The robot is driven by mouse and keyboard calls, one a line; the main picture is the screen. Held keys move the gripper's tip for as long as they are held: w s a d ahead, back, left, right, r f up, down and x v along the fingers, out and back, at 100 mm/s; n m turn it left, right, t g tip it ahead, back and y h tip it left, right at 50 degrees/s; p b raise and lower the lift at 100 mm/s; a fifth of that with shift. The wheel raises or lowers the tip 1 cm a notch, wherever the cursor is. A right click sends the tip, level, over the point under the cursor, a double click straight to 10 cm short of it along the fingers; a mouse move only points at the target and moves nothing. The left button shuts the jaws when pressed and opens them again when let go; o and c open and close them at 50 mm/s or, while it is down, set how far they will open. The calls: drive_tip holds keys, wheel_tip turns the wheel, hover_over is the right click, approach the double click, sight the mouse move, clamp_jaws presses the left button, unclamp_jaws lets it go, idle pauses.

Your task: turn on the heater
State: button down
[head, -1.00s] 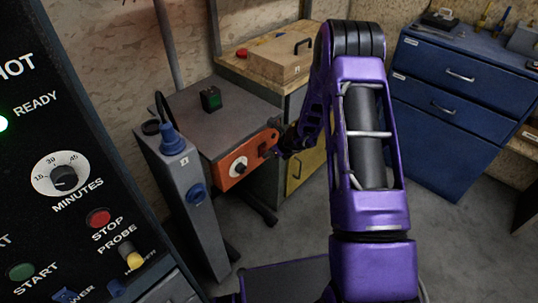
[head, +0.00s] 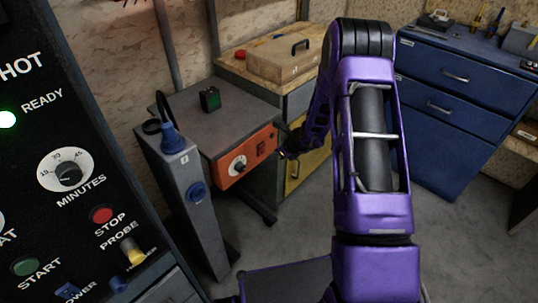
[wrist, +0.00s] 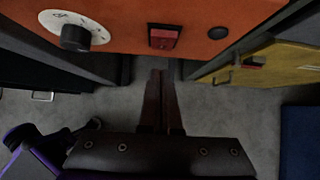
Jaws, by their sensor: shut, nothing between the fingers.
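A grey unit with an orange front panel (head: 247,158) stands by the back wall. The panel carries a white dial with a black knob (head: 237,166) and a red rocker switch (head: 261,149). In the wrist view the switch (wrist: 163,38) is just above my fingertips, the dial (wrist: 75,32) is to its left and a small black button (wrist: 218,33) to its right. My gripper (head: 285,154) is shut and empty, just right of the panel in the head view. In the wrist view its fingers (wrist: 160,76) appear apart from the switch.
A grey post with blue plugs (head: 185,195) stands left of the unit. A black control panel (head: 60,130) with a lit green READY light fills the left. A wooden bench with a yellow door (head: 307,172) and blue drawers (head: 460,100) stand right. Grey floor lies between.

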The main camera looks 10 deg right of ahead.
drive_tip(key=s+d+r, duration=0.5)
drive_tip(key=s+r, duration=0.1)
drive_tip(key=s, duration=0.1)
drive_tip(key=shift+s+p, duration=0.15)
drive_tip(key=shift+p, duration=0.15)
drive_tip(key=shift+d, duration=0.1)
